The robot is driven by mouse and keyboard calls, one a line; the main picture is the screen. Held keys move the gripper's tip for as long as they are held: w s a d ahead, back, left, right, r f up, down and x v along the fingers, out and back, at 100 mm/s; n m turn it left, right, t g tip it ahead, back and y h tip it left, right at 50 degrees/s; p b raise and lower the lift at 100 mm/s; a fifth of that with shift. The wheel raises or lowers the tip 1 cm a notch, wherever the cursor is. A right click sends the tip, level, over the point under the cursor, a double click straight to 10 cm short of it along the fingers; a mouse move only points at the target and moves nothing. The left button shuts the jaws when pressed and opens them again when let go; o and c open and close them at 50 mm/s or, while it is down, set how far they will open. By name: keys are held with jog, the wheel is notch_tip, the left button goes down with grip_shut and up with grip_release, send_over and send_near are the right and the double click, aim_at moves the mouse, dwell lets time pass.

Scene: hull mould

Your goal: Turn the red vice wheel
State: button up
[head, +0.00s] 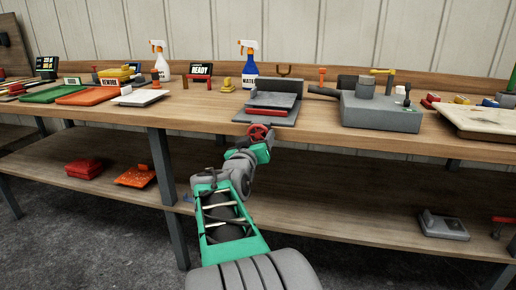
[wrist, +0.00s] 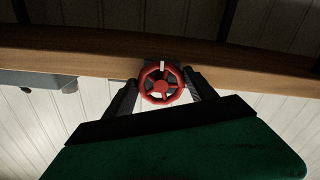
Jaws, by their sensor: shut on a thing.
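The red vice wheel (head: 259,133) sits at the front edge of the bench, below the grey vice (head: 272,104). In the wrist view the red wheel (wrist: 162,83) faces me, with several spokes and a white mark at its top. My gripper (wrist: 161,88) has one dark finger on each side of the wheel and is shut on its rim. In the head view my gripper (head: 259,142) is at the wheel, and its fingers are too small to make out.
A grey machine block (head: 378,112) stands right of the vice. A blue-labelled spray bottle (head: 248,68) and a READY sign (head: 201,71) stand behind. The bench's front edge (wrist: 250,62) runs beside the wheel.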

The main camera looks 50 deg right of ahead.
jog(key=shift+o, duration=0.2)
jog(key=shift+m+b, duration=0.35)
jog(key=shift+m, duration=0.15)
jog(key=o, duration=1.1)
jog(key=p+v, duration=0.1)
jog(key=v, duration=0.6)
jog(key=shift+s+a, duration=0.2)
jog(key=shift+a, duration=0.2)
